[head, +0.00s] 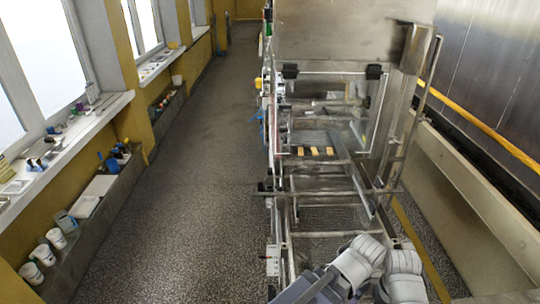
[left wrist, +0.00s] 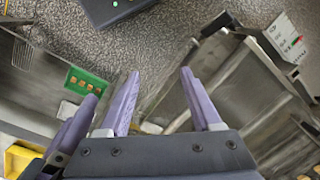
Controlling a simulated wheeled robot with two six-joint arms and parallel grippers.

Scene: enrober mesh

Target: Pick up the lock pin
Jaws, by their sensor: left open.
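I cannot make out the lock pin in either view. My left gripper (left wrist: 160,71) shows in the left wrist view with its two purple fingers spread and nothing between them. Beyond its fingertips are speckled floor and metal frame parts. Another purple finger (left wrist: 74,132) shows at the left of that view, probably my right gripper's, and its jaw opening cannot be seen. In the head view my arms are at the bottom right, and no fingertips show there.
The metal enrober frame (head: 322,234) with rails and mesh stands ahead. Small orange-brown pieces (head: 315,151) lie inside it. A control box (left wrist: 284,38) is at the upper right of the wrist view. Open floor (head: 185,220) lies left, beside a cluttered windowsill (head: 98,114).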

